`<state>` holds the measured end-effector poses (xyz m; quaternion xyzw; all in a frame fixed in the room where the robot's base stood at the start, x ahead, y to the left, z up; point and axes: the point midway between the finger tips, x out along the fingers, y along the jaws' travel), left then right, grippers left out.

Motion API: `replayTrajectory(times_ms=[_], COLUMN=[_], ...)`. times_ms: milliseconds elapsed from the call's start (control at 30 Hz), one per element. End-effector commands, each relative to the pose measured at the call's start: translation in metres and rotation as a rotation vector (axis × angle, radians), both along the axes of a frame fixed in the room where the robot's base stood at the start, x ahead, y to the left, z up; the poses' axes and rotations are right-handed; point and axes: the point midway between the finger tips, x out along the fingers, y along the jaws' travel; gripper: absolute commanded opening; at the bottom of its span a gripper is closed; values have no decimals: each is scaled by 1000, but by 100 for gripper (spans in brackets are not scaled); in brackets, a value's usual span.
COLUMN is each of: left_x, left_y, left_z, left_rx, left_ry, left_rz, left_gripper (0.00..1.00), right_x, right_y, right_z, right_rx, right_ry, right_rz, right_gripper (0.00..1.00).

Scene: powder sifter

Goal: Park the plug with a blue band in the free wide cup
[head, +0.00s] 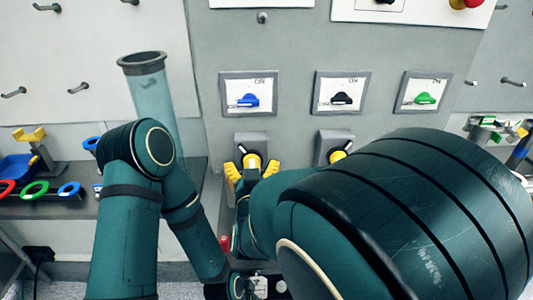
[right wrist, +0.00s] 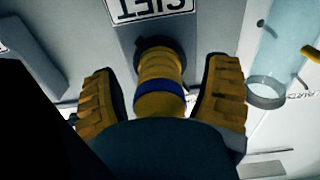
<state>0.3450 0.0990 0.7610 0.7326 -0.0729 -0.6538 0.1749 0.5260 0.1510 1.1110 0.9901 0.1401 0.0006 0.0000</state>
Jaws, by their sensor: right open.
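The plug with a blue band (right wrist: 160,88) is yellow and sits in a dark round socket (right wrist: 157,44) under an upside-down "SIFT" label in the right wrist view. My right gripper (right wrist: 162,97) is open, with one yellow finger on each side of the plug and a visible gap to each. In the head view my right gripper (head: 251,172) is at the left grey holder (head: 251,138) on the wall, and my arm partly covers it. My left arm comes down at the left; its gripper is not seen. I cannot make out a free wide cup.
A second grey holder (head: 335,138) with a yellow part stands to the right. Blue (head: 248,99), black (head: 342,98) and green (head: 425,97) switches are above. A clear tube (head: 150,95) stands left. A shelf (head: 40,208) has coloured rings. My right arm hides much of the lower right.

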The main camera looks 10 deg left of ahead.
Motion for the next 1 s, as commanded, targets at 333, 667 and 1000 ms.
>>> replayTrajectory(times_ms=[333,667,1000], left_x=[0,0,0], left_y=[0,0,0], left_z=[0,0,-1], left_rx=[0,0,0], left_ry=[0,0,0], left_rz=[0,0,0], left_gripper=[39,39,39], right_x=[3,2,-9], right_y=[-1,-1,-4], right_z=[4,5,3], right_rx=[6,6,5], right_ry=[-9,-10,-7], right_rz=[-4,-4,-4], right_gripper=[31,0,0])
